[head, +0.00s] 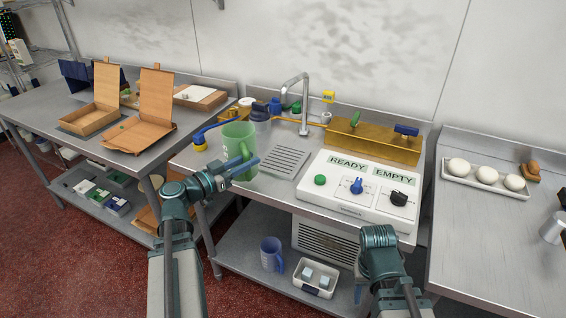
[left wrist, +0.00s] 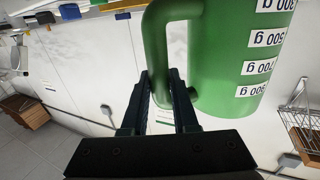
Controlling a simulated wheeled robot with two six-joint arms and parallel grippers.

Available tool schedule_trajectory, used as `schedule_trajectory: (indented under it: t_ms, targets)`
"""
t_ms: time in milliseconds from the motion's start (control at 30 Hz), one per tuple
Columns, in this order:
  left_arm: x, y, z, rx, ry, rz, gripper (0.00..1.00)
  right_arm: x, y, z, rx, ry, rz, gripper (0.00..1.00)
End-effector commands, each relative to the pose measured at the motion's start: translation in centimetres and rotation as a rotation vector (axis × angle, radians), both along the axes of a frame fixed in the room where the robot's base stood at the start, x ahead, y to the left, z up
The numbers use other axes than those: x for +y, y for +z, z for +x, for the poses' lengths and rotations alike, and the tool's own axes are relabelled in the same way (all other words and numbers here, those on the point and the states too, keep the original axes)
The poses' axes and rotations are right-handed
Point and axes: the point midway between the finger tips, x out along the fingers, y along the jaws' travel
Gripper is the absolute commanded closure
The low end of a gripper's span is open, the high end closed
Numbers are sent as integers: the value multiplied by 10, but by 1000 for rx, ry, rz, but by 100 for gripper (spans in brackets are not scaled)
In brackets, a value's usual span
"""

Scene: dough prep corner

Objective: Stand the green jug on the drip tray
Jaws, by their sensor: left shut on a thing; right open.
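The green jug (head: 236,135) is over the left part of the steel counter, left of the drip tray (head: 284,161), a slotted grey plate set beside the white control box. My left gripper (head: 247,166) is shut on the jug's handle. In the left wrist view the handle (left wrist: 156,50) runs between the fingers (left wrist: 160,95), and the jug's wall (left wrist: 225,60) shows weight labels. The jug looks roughly upright; I cannot tell whether its base touches the counter. My right gripper (head: 366,284) is low at the front, mostly hidden by its own arm, and holds nothing I can see.
The white control box (head: 360,187) with READY and EMPTY signs stands right of the tray. A tap (head: 303,105) rises behind it. A blue mug (head: 271,254) is on the shelf below. The tray's slotted top looks clear.

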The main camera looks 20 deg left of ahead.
Motion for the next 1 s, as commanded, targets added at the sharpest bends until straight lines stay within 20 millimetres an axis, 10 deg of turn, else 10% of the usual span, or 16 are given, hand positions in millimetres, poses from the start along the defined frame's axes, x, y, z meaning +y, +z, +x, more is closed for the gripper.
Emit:
schedule_trajectory:
  t_ms: [700, 1000]
  targets:
    - [-68, 1, 133, 0, -5, 0, 100, 0, 0, 0, 0, 0, 0, 50]
    - [-76, 1, 148, 0, -2, 0, 100, 0, 0, 0, 0, 0, 0, 50]
